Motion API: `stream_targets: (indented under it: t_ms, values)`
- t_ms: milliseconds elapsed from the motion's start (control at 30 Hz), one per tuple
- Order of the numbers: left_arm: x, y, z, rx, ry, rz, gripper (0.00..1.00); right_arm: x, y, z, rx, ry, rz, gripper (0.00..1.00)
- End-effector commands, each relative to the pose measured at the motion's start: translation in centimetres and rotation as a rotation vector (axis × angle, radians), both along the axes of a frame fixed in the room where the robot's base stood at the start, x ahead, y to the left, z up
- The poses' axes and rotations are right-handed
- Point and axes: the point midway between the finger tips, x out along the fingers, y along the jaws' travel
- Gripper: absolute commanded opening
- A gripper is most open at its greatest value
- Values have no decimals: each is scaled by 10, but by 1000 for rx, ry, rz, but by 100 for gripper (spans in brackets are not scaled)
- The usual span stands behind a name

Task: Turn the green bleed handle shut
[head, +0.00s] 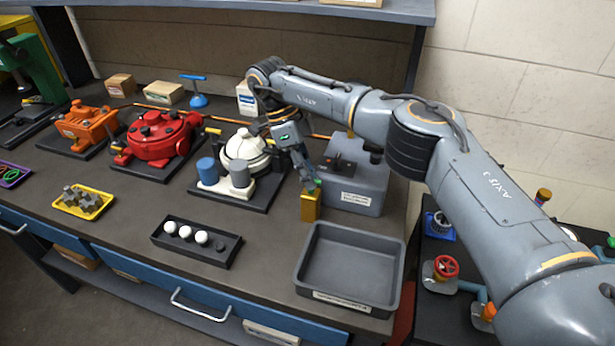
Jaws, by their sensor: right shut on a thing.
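A small green handle (316,183) shows at the tips of my right gripper (309,180), on top of a brass-coloured block (310,207). My right arm comes in from the right and reaches down to it. The right gripper is shut on the green handle, whose shape is mostly hidden by the fingers. The block is upright beside a grey box; I cannot tell how far the handle is turned. My left gripper is not in view.
The grey box (364,190) stands right behind the block, and a grey tray (350,266) lies in front. A white-domed motor (243,148) with two cylinders is to the left. A black tray (170,252) holds white balls. Bench between the trays is clear.

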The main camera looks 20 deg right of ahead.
Motion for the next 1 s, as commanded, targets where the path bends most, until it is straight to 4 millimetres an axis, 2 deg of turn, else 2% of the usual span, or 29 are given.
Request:
stream_targets:
  t_ms: [300,867,900,967,1000]
  values:
    - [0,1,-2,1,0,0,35,0,-1,0,1,2,-122,0]
    - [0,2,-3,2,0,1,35,0,-1,0,1,2,-147,0]
    - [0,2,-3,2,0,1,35,0,-1,0,1,1,-146,22]
    - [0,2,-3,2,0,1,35,0,-1,0,1,1,-146,34]
    - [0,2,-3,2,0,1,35,0,-1,0,1,1,-146,36]
